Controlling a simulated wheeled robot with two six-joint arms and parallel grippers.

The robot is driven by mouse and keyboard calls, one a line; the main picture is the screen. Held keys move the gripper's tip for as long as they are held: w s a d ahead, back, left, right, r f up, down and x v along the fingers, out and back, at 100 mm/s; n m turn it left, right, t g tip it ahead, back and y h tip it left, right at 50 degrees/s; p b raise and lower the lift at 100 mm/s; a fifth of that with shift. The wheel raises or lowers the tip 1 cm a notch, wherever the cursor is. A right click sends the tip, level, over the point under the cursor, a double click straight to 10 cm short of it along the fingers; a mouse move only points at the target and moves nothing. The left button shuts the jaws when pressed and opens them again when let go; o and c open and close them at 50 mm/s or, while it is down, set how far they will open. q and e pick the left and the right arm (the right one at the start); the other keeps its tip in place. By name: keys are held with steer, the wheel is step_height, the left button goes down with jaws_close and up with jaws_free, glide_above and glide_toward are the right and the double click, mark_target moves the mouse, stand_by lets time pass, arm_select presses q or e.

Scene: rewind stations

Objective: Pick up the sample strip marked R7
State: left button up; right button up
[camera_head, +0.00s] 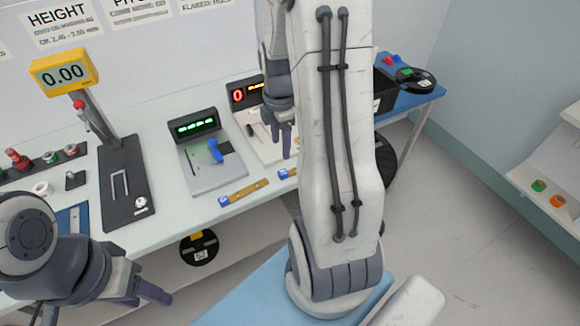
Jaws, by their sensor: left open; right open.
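I cannot read an R7 mark anywhere. A short tan strip with a blue-and-white end (249,189) lies near the front edge of the bench. A similar blue-ended piece (284,174) lies to its right, mostly hidden behind my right arm. I cannot tell whether either is the R7 strip. My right gripper (281,138) is open, its fingers pointing down over the bench by the right-hand device, above and behind the second piece. My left gripper (150,293) is open and empty at the lower left, in front of the bench edge, away from both strips.
A grey device with a green display (196,126) and another with a red-orange display (243,95) stand on the bench. A yellow 0.00 gauge (64,73) stands at the left. Black reels (198,247) are below the bench. Floor at right is clear.

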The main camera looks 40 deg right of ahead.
glide_above(286, 170)
step_height(286, 170, down, 5)
steer(key=shift+s+r, duration=0.1)
steer(key=shift+r, duration=0.1)
steer(key=shift+s+f+p, duration=0.1)
steer(key=shift+f+p, duration=0.2)
steer(key=shift+f, duration=2.85)
jaws_close()
